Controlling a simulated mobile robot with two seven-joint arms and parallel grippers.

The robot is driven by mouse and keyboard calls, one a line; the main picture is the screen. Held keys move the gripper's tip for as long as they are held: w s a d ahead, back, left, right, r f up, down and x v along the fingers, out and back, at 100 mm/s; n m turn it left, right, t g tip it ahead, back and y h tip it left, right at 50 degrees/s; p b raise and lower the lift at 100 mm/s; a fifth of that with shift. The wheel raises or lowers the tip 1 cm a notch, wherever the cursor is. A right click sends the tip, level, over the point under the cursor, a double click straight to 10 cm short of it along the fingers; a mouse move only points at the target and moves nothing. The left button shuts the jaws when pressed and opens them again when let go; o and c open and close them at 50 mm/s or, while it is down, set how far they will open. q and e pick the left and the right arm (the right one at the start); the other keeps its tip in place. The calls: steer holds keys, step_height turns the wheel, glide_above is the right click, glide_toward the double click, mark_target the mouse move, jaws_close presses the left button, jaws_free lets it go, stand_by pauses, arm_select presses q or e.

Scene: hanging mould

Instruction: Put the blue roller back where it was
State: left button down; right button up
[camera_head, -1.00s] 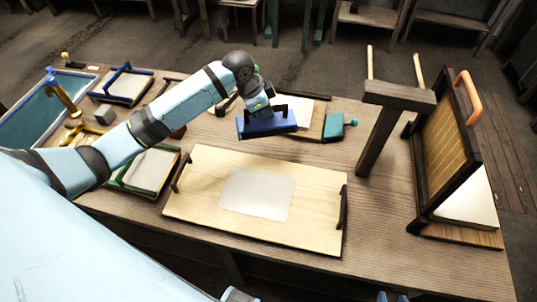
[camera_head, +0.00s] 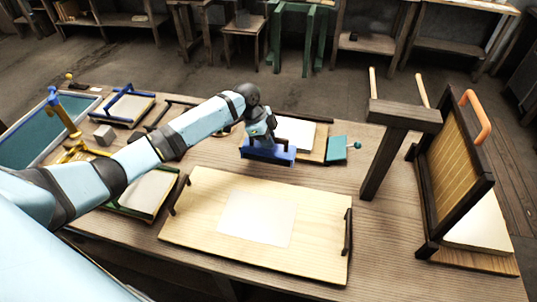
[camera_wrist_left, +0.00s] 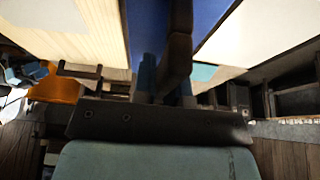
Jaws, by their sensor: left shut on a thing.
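The blue roller (camera_head: 268,153) is a dark blue bar near the middle of the table in the head view. My left gripper (camera_head: 262,141) is shut on it from above. The roller lies just behind the wooden board and in front of a stack of white sheets. I cannot tell whether it touches the table or hangs just above it. In the left wrist view, the blue roller (camera_wrist_left: 205,18) fills the top middle, between the dark fingers (camera_wrist_left: 172,60). My right gripper is not in view.
A wooden board (camera_head: 200,225) with a pale sheet lies in front. A teal block (camera_head: 337,149) stands right of the roller. A dark post with a crossbar (camera_head: 403,115) and an upright framed screen (camera_head: 455,160) stand at the right. Several frames and a teal-filled tray (camera_head: 35,135) crowd the left.

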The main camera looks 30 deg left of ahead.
mark_target(268, 157)
arm_select(q)
step_height(268, 157, down, 6)
steer(key=shift+r, duration=0.1)
steer(key=shift+f, duration=0.45)
steer(key=shift+f, duration=0.1)
steer(key=shift+s+f, duration=0.2)
steer(key=shift+f, duration=0.3)
steer(key=c, duration=1.2)
jaws_free()
steer(key=shift+f, duration=0.15)
steer(key=shift+o, duration=0.2)
steer(key=shift+r, duration=0.25)
steer(key=v, duration=1.2)
steer(key=shift+w+d, duration=0.1)
steer(key=shift+w, duration=0.1)
steer(key=shift+s+r, duration=0.1)
steer(key=shift+r, duration=0.4)
